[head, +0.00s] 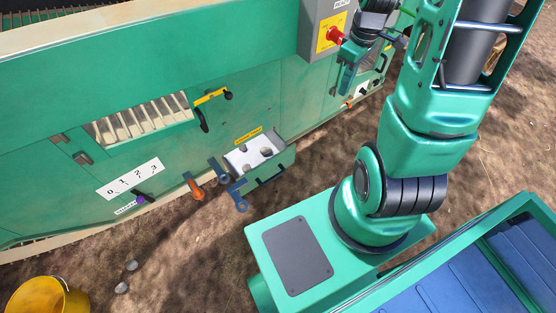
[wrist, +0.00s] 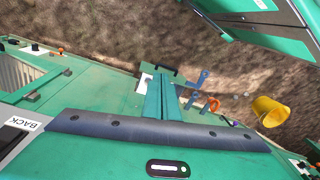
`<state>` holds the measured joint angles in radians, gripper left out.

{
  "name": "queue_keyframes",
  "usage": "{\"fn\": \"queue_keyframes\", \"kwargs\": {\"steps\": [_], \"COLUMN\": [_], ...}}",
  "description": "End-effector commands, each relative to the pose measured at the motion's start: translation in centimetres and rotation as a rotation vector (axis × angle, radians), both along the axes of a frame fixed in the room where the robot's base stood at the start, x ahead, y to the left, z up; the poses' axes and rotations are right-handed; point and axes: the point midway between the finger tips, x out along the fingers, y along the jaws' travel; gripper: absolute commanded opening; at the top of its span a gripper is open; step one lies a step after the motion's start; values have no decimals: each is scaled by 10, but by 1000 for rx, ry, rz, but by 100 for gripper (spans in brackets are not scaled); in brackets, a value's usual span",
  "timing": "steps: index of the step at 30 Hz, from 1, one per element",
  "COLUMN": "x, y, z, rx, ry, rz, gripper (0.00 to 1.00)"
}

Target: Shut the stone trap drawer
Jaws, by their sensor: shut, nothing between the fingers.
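The stone trap drawer (head: 282,167) sticks out from the lower part of the green machine wall (head: 225,130). It has a green front with a dark handle, and several grey stones lie in its pale tray. In the wrist view its green front (wrist: 170,73) shows just past the fingers, partly hidden. My gripper (head: 347,82) is in front of the machine, up and to the right of the drawer in the head view, apart from it. In the wrist view the two teal fingers (wrist: 164,98) are together with nothing between them.
A blue lever (head: 238,198) and an orange handle (head: 194,187) stick out left of the drawer. A grey box with a red button (head: 335,36) is near my gripper. A yellow bucket (head: 50,295) and loose stones (head: 131,265) are on the bare ground.

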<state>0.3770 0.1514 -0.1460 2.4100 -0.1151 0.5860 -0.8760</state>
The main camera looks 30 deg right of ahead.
Motion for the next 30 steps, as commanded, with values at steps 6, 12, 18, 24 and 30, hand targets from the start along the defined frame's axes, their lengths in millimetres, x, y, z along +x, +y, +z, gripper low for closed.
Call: {"fn": "queue_keyframes", "kwargs": {"steps": [6, 12, 18, 24, 30], "x": [34, 58, 74, 83, 85], "y": [-4, -1, 7, 20, 37], "z": [-65, -127, -191, -256, -319], "rx": [58, 112, 158, 188, 195], "ry": [-43, -112, -204, -314, -435], "rz": [249, 461, 651, 815, 950], "gripper": [0, 0, 0, 0, 0]}}
